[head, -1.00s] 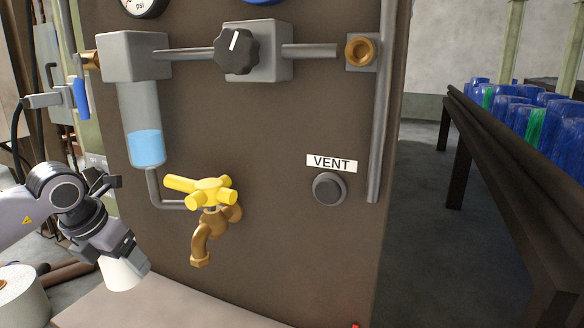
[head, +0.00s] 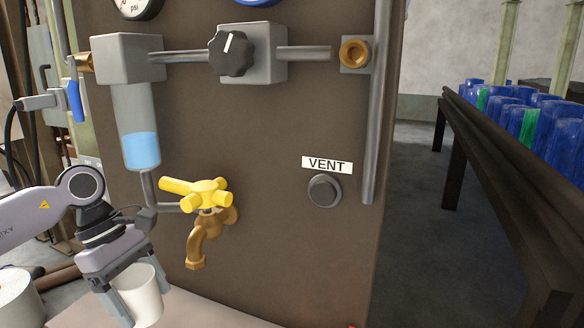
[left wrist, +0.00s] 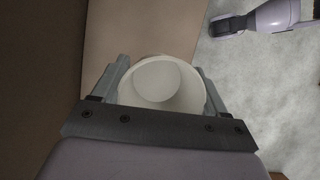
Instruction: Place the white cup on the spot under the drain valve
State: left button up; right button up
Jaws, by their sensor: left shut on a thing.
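My left gripper (head: 131,292) is shut on the white cup (head: 147,298), with a finger on each side of it. The cup is close to upright in the head view, at the lower left. In the left wrist view the cup (left wrist: 158,85) sits between the two fingers and its round opening shows. The drain valve (head: 205,232) is a brass tap with a yellow cross handle, its spout pointing down. The cup is left of the spout and lower in the picture. The spot under the valve cannot be made out.
The brown panel (head: 270,235) stands behind the valve, with a VENT button (head: 324,190) to the right. A pale ledge (head: 205,312) runs along the panel's foot. A white roll (head: 18,298) stands at the far left.

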pick_arm(q)
jog(key=s+m, duration=0.1)
jog(key=m, duration=0.1)
jog(key=s+d+m+g+y, duration=0.1)
jog(key=m, duration=0.1)
jog(key=s+m+g+y, duration=0.1)
jog(key=m, duration=0.2)
jog(key=shift+d+r, duration=0.2)
jog(key=shift+d, duration=0.2)
jog(key=s+m, duration=0.1)
jog(key=m, duration=0.1)
jog(key=s+m+y, duration=0.1)
jog(key=m, duration=0.1)
jog(key=s+d+m+g+y, duration=0.1)
jog(key=m, duration=0.2)
jog(key=shift+r, duration=0.4)
notch_tip(320, 180, up, 8)
jog(key=p, duration=1.7)
send_over(138, 295)
jog(key=s+d, duration=0.1)
jog(key=s, duration=0.3)
jog(key=shift+w+d+r, duration=0.1)
jog(key=shift+w+r, duration=0.05)
jog(key=shift+w, duration=0.1)
